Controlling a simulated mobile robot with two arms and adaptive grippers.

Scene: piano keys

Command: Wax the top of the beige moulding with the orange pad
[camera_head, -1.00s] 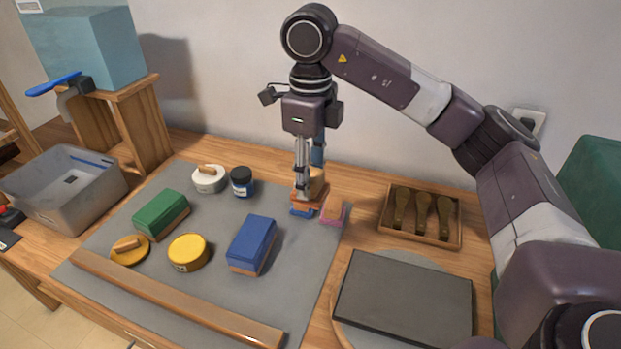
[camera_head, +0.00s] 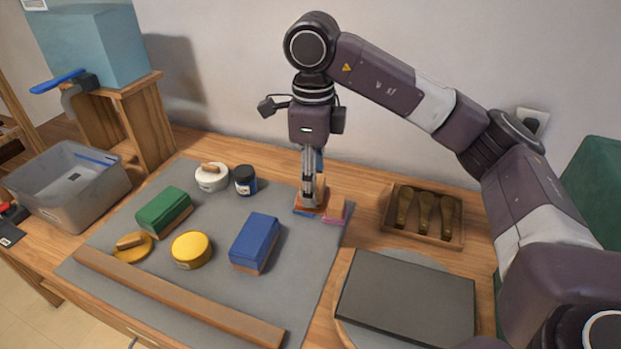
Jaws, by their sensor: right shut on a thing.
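The beige moulding (camera_head: 180,297) is a long, tan-brown strip lying along the front edge of the grey mat. The orange pad (camera_head: 302,208), a small orange-brown block with a tan handle, is at the mat's back right. My right gripper (camera_head: 313,203) points down and is shut on it, with the fingers covering part of the handle. I cannot tell whether the orange pad is lifted. My left gripper is out of view.
On the mat (camera_head: 215,215) are a green block (camera_head: 164,210), a blue block (camera_head: 254,241), a yellow tin (camera_head: 191,249), a yellow round pad (camera_head: 133,248), a white round pad (camera_head: 211,178) and a dark jar (camera_head: 245,181). A brush tray (camera_head: 424,216) and dark slab (camera_head: 407,298) stand right.

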